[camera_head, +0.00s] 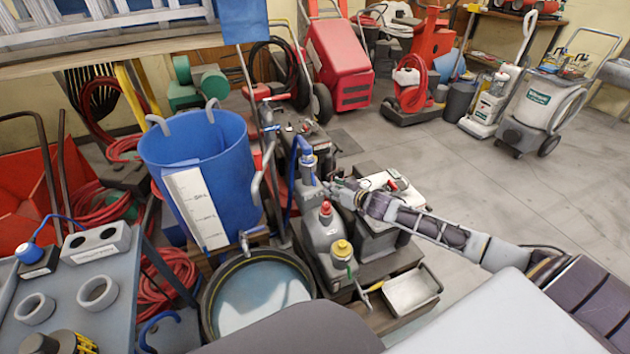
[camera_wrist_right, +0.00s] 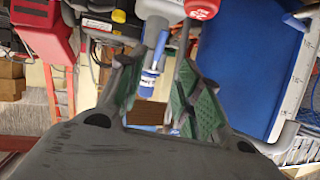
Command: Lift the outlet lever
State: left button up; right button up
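A blue-sleeved lever (camera_head: 306,157) with a white label stands on top of a grey aerator unit (camera_head: 322,236); it looks like the outlet lever. In the wrist view the lever (camera_wrist_right: 149,82) shows as a blue and white sleeve on a grey stem, between the fingers in the picture and seemingly beyond their tips. My right gripper (camera_head: 338,190) reaches in from the right, just right of and below the lever. In the wrist view the right gripper (camera_wrist_right: 155,68) has its green-padded fingers apart with nothing held. I cannot tell whether a finger touches the lever. My left gripper is out of view.
A red knob (camera_head: 325,209) and a yellow cap (camera_head: 342,249) stand on the grey unit. A blue tank (camera_head: 235,160) stands left, above a round tub of water (camera_head: 262,294). A metal tray (camera_head: 412,291) lies at front right. Open floor (camera_head: 480,190) lies to the right.

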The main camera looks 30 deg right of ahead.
aim_at(314, 179)
jog(key=b+x, duration=0.2)
jog(key=x, duration=0.6)
jog(key=shift+w, duration=0.35)
jog(key=shift+b+x, duration=0.55)
jog(key=shift+x, duration=1.65)
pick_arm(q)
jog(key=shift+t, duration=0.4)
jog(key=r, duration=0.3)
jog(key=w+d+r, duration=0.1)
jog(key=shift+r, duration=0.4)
pick_arm(e)
jog(key=shift+a, duration=0.1)
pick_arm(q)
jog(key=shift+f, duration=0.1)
pick_arm(e)
grip_shut()
